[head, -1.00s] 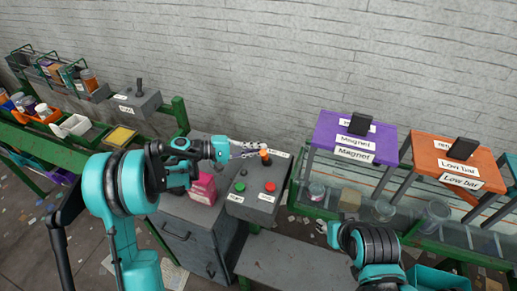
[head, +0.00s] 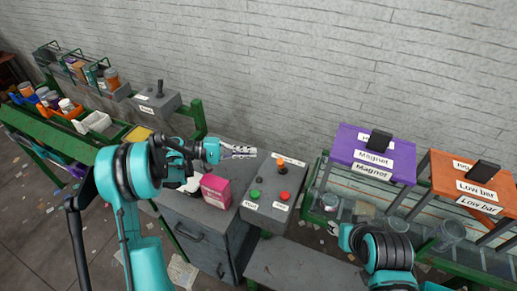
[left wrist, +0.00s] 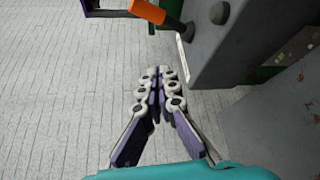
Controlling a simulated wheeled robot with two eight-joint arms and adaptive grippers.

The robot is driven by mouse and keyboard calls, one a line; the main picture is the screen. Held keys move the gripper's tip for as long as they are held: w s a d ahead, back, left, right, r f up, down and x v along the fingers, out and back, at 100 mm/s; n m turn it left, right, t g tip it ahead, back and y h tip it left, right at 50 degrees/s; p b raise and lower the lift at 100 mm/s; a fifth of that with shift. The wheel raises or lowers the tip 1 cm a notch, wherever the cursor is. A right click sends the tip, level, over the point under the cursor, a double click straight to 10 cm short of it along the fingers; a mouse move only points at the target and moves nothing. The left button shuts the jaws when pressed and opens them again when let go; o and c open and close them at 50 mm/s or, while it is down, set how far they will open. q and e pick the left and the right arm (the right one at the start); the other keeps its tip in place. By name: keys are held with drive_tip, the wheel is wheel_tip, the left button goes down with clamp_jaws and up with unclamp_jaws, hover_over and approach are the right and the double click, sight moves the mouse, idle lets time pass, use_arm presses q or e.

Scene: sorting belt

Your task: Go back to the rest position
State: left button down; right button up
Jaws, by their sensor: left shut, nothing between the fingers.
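My left gripper (head: 250,152) is shut and empty in the head view, in the air to the left of the control box. It also shows in the left wrist view (left wrist: 160,75), with its fingertips together. The grey control box (head: 265,210) has a lever with an orange knob (head: 281,160), a green button (head: 255,195) and a red button (head: 284,197). The gripper is apart from the lever. In the left wrist view the orange knob (left wrist: 148,11) is at the top. My right arm shows at the lower right of the head view; its gripper cannot be made out.
A pink box (head: 215,190) stands on a grey cabinet (head: 195,222) below my left gripper. Purple (head: 350,155) and orange (head: 450,185) labelled stands are at the right over a belt with jars. A green-framed rack with bins (head: 75,110) is at the left. A wall stands behind.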

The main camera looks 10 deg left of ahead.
use_arm(q)
drive_tip(key=shift+s, duration=0.1)
idle(0.5)
drive_tip(key=s+d+r+y, duration=0.2)
drive_tip(key=s+r+y, duration=0.4)
drive_tip(key=s, duration=0.4)
drive_tip(key=s+a+f+m+t+y, duration=0.1)
drive_tip(key=s+a+y, duration=0.3)
drive_tip(key=s, duration=0.4)
drive_tip(key=s+a+f+m+t+y, duration=0.1)
drive_tip(key=s+a+m+y, duration=0.3)
drive_tip(key=s, duration=0.4)
drive_tip(key=shift+s+a+f+t+y, duration=0.2)
drive_tip(key=shift+a+f+t+y, duration=0.25)
drive_tip(key=shift+t+y, duration=0.45)
